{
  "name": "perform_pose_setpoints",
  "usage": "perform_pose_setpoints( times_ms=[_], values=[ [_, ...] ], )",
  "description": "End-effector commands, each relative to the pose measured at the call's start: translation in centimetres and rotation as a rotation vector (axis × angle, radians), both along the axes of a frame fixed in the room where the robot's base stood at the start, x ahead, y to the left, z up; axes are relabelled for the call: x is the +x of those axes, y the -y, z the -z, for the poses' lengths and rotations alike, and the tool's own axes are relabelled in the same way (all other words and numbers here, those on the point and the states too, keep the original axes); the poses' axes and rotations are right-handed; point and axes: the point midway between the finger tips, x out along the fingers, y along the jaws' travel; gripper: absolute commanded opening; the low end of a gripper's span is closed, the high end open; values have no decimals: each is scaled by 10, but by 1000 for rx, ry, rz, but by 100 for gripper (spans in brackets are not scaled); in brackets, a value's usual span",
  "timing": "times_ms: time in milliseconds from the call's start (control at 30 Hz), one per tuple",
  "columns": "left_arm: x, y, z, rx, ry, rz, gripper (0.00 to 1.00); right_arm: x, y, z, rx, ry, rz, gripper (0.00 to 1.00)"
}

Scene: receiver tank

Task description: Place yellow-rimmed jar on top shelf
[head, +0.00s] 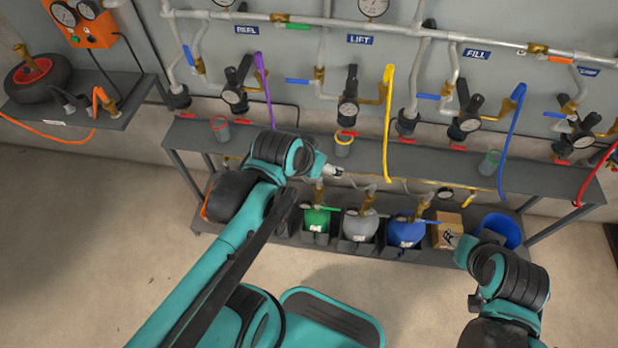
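The yellow-rimmed jar (343,147) is a small grey cup with a yellow rim. It stands upright on the long dark top shelf (270,138), below the LIFT sign and left of the yellow hose. My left gripper (334,171) is small in view at the shelf's front edge, just below and left of the jar. Whether it touches the jar or how its fingers stand is unclear. My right gripper (449,238) is low at the right, in front of the cardboard box; its fingers are too small to read.
A red-rimmed jar (220,128) and a green-rimmed jar (489,162) stand on the same shelf. The yellow hose (387,130) hangs across it. The lower shelf holds green, grey and blue tanks (405,231), a cardboard box (447,229) and a blue bucket (502,230).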

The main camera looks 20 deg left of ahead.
Motion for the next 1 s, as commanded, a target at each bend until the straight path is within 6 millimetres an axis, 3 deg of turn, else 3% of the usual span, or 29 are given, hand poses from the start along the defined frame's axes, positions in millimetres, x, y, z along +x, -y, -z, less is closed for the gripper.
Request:
perform_pose_setpoints(
  times_ms=[100,267,1000],
  values=[
    [-31,1,3,6,5,-40,74,0,0,0,0,0,0,40],
    [-47,-1,5,10,11,-72,74,0,0,0,0,0,0,40],
    [-49,-2,6,10,12,-77,74,0,0,0,0,0,0,40]
  ],
)
